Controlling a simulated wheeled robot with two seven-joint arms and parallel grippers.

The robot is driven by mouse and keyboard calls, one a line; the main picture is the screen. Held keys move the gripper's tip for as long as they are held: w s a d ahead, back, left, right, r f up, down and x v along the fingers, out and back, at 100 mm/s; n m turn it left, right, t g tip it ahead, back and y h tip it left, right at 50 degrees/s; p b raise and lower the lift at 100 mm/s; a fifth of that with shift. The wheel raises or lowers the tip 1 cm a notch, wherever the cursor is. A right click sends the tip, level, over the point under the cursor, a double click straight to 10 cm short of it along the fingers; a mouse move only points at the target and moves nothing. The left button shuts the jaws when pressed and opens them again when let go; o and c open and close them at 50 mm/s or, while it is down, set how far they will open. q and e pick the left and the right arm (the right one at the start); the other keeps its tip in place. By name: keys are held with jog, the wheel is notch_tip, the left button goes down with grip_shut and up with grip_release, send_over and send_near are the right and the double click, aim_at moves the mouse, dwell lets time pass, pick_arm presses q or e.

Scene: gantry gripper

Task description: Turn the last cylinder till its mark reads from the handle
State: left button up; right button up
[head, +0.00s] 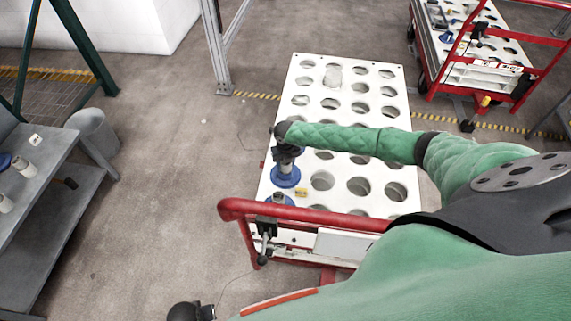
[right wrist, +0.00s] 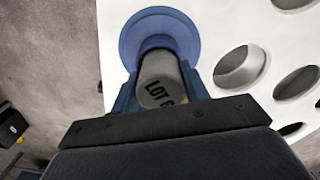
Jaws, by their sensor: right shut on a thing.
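The white cart top (head: 345,97) has rows of round holes and a red handle (head: 300,215) at its near end. My right gripper (head: 286,158) is over the near left part of the top. It is shut on a grey cylinder (right wrist: 158,75), which rises from a round blue flange (head: 286,178). In the right wrist view, the flange (right wrist: 150,30) lies beyond the cylinder. A dark mark starting "LOT" is on the cylinder, slightly tilted; its end is partly hidden. Another blue flanged piece (head: 281,199) is nearer the handle, partly hidden. My left gripper is not in view.
A second red cart (head: 480,55) stands at upper right. A grey shelf (head: 60,210) and bin (head: 92,132) are at left, with open floor between.

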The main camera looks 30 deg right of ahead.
jog(key=shift+n, duration=0.6)
jog(key=shift+w+n+b, duration=0.1)
jog(key=shift+n+b, duration=0.45)
jog(key=shift+n, duration=0.95)
jog(key=shift+n+b, duration=0.6)
jog(key=shift+n, duration=0.1)
jog(key=shift+a+n, duration=0.1)
jog(key=shift+n, duration=0.7)
